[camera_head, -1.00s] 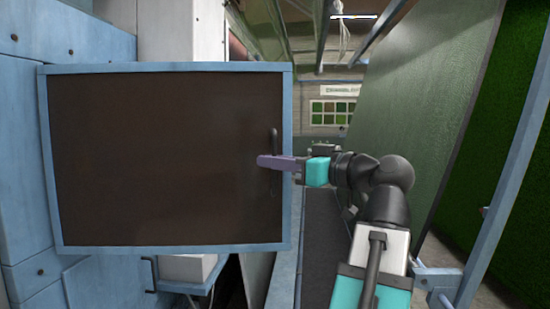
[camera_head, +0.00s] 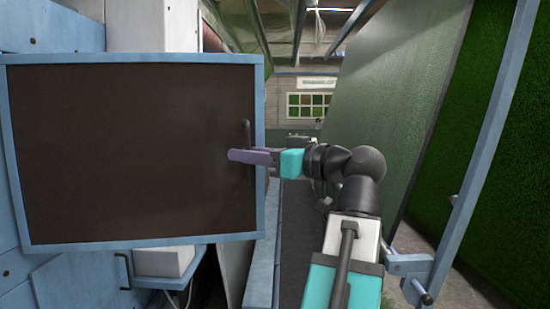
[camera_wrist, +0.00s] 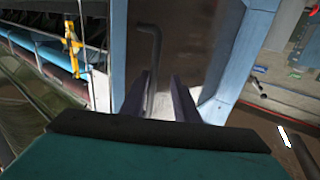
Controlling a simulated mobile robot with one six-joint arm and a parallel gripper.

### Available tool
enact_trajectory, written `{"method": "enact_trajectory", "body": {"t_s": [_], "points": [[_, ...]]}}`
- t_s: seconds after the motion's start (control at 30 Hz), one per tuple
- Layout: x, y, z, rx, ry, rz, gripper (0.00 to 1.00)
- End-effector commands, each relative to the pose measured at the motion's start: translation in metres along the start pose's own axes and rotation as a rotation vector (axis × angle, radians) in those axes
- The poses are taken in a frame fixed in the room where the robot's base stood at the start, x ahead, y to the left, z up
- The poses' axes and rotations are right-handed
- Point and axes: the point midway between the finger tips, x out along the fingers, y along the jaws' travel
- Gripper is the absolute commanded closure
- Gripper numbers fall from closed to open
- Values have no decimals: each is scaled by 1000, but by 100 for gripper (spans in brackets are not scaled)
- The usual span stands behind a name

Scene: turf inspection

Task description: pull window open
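The window (camera_head: 120,150) is a dark brown panel in a light blue frame (camera_head: 130,58), filling the left of the head view. A dark, thin vertical handle (camera_head: 247,130) stands near its right edge. My gripper (camera_head: 240,156), with purple fingers, reaches from the right across the handle and hides its middle. In the wrist view the handle (camera_wrist: 152,45) comes down between my fingers, close to the left one. The fingers (camera_wrist: 168,95) are apart, with a gap between the handle and the right finger. Contact with the handle cannot be made out.
Light blue cabinet walls (camera_head: 50,25) stand behind and left of the window. A narrow dark walkway (camera_head: 295,240) runs away beyond my arm. A large green slanted panel (camera_head: 400,110) and a blue post (camera_head: 490,150) stand at the right.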

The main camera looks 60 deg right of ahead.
Motion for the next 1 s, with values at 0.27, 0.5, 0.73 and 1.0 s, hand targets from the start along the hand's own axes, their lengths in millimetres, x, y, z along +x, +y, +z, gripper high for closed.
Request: {"method": "enact_trajectory", "body": {"t_s": [0.27,0.5,0.73,1.0], "points": [[-16,0,0,0,1,2,72],[-38,1,0,0,0,3,72],[-59,0,0,0,0,2,72],[-84,1,0,0,0,4,72]]}}
